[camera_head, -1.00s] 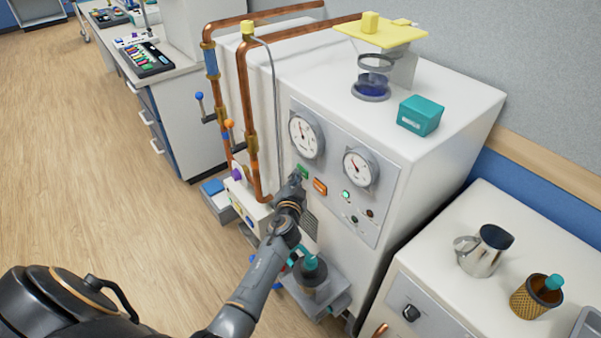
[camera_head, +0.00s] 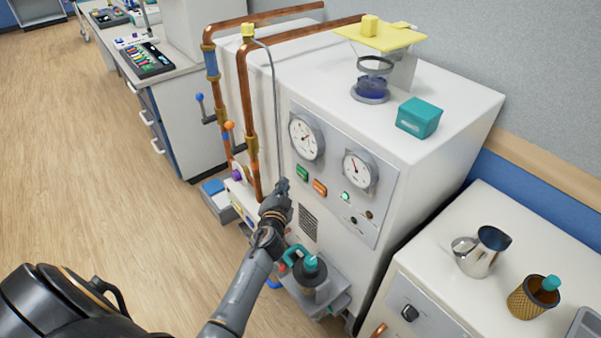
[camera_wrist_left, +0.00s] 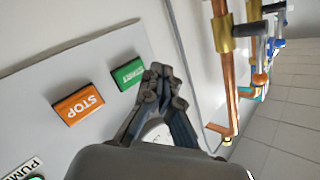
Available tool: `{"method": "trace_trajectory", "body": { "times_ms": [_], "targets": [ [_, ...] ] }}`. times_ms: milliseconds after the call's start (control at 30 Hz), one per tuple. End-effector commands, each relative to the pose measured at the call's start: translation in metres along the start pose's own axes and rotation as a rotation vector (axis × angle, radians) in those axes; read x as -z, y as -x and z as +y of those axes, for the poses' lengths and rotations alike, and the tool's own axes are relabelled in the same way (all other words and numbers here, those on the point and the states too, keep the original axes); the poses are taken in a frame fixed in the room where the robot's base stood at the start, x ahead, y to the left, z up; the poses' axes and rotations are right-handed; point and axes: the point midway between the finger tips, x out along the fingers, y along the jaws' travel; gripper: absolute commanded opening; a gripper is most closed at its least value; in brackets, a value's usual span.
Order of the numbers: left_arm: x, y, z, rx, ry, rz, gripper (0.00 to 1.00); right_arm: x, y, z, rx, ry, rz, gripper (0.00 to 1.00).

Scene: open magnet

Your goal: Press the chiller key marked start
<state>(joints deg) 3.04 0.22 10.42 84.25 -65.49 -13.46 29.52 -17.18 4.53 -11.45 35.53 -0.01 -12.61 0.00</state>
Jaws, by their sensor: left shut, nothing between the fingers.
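The chiller (camera_head: 430,150) is a white cabinet with a grey front panel holding two round gauges. Its green key (camera_head: 302,173) sits below the left gauge, and an orange key (camera_head: 320,187) is to its lower right. In the left wrist view the green key (camera_wrist_left: 126,73) has upside-down lettering that looks like START, and the orange key (camera_wrist_left: 79,105) reads STOP. My left gripper (camera_head: 281,186) is shut and empty, just left of and below the green key. In the wrist view its fingertips (camera_wrist_left: 160,75) are close beside that key; contact cannot be told. My right gripper is not in view.
Copper pipes (camera_head: 247,110) with valves and a thin grey tube run left of the panel. A dark bottle with a teal top (camera_head: 312,272) stands on a low shelf below. A teal box (camera_head: 418,117) lies on top. A bench (camera_head: 480,225) with a metal jug is at right.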

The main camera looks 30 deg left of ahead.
Motion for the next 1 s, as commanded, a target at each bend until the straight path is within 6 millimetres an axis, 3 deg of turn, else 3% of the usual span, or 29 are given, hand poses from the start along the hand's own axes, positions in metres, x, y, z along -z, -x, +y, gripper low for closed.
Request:
{"method": "trace_trajectory", "body": {
  "times_ms": [233, 1000],
  "targets": [
    [-0.0092, 0.0130, -0.0096, 0.000, -0.001, 0.000, 0.00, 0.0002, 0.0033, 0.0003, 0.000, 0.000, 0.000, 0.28],
    [-0.0098, 0.0135, -0.0098, 0.000, -0.001, 0.000, 0.00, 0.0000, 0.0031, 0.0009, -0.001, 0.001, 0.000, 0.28]
  ]
}}
